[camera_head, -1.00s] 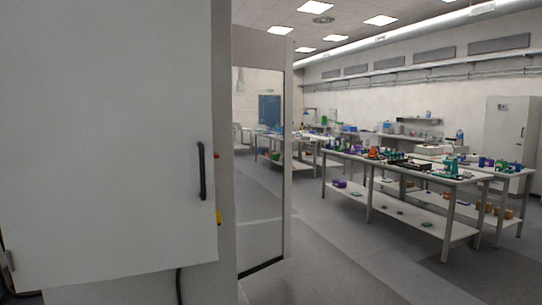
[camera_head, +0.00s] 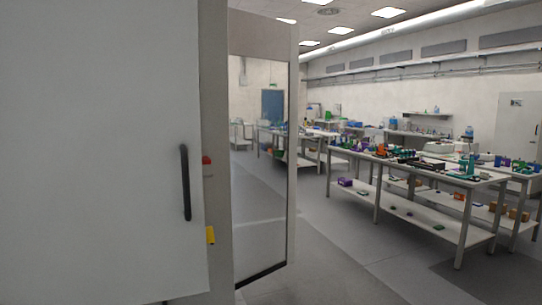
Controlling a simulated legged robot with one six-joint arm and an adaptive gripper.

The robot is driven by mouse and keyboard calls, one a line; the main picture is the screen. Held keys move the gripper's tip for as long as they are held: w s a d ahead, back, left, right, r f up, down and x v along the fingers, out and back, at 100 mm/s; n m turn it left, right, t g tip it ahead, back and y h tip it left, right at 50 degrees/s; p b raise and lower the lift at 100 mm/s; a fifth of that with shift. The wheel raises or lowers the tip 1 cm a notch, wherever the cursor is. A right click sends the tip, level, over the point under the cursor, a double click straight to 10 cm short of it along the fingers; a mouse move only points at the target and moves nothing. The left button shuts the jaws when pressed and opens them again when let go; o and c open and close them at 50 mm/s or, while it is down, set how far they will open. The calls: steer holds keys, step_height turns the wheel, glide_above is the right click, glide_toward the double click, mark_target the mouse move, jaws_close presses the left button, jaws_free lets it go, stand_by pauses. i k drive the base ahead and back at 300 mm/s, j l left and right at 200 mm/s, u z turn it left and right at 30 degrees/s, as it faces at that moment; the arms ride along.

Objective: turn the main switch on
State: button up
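A large pale cabinet door (camera_head: 95,150) fills the left of the head view, with a dark vertical handle (camera_head: 186,182) near its right edge. On the narrow side face just right of the door is a small red part (camera_head: 207,161), and below it a yellow part (camera_head: 210,235). I cannot tell whether either belongs to the main switch. An open glazed door (camera_head: 262,160) with a pale frame stands to the right of the cabinet. My gripper is not in view.
Long workbenches (camera_head: 401,170) with lower shelves and many small coloured items stand to the right. Another bench (camera_head: 290,140) stands farther back. A pale cabinet (camera_head: 518,123) is at the far right. Grey floor (camera_head: 345,255) between the glazed door and the benches is clear.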

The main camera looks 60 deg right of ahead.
mark_target(206, 160)
steer(key=l+z, duration=0.1)
steer(key=l, duration=0.6)
steer(key=l+z, duration=0.15)
steer(key=l, duration=0.55)
steer(key=i+l+z, duration=0.1)
steer(key=l, duration=0.55)
steer(key=i, duration=0.05)
